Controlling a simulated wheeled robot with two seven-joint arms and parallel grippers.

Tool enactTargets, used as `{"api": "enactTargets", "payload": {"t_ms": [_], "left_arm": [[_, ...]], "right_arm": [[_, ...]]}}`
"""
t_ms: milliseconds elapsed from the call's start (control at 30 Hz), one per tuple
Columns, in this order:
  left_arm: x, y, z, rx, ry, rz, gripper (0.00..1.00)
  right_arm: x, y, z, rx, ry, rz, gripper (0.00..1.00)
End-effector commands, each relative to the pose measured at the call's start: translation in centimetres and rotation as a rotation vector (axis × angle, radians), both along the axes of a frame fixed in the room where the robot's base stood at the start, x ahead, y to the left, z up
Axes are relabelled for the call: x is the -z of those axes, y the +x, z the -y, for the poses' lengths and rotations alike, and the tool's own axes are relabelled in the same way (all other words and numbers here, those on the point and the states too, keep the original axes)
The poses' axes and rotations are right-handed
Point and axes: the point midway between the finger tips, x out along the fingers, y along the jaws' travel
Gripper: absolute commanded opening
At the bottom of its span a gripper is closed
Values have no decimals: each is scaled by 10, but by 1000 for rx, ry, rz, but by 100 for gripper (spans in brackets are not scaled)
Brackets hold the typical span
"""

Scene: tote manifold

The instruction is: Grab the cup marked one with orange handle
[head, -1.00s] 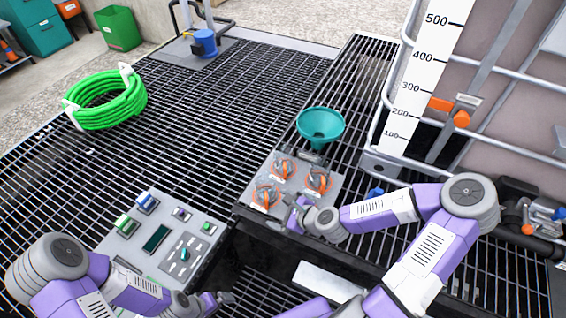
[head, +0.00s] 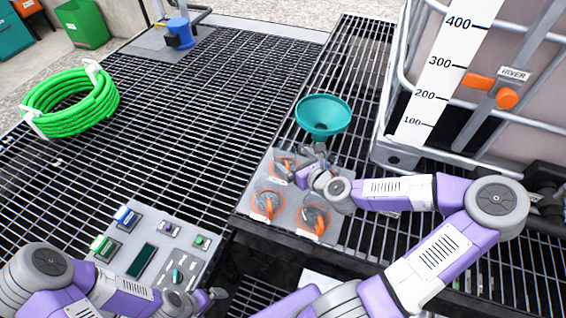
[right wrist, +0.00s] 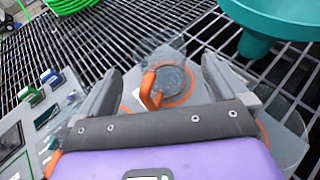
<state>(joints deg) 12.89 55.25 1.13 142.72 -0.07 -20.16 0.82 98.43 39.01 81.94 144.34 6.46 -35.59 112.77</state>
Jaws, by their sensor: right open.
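Three round items with orange handles and orange rings sit on a grey plate (head: 286,238): a rear one (head: 281,164), a left one (head: 265,206) and a front right one (head: 313,219). I cannot read a number on any of them. My right gripper (head: 307,164) is open above the plate, close beside the rear one. In the right wrist view, one grey, clear-looking cup (right wrist: 174,82) with an upright orange handle (right wrist: 149,92) shows between the open fingers (right wrist: 161,66). My left gripper (head: 208,299) is low by the control panel; its jaws are too small to judge.
A teal funnel (head: 323,115) stands just behind the plate, close to my right gripper. A control panel (head: 150,252) lies to the left. A caged tank with a scale (head: 447,75) stands right. A green hose coil (head: 68,104) lies far left; the grating between is clear.

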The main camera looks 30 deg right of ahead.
Motion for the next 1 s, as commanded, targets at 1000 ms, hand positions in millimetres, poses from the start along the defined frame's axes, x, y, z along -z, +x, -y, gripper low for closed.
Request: {"api": "enactTargets", "payload": {"t_ms": [1000], "left_arm": [[38,0,0,0,0,0,100]], "right_arm": [[22,56,-2,0,-1,-1,91]]}}
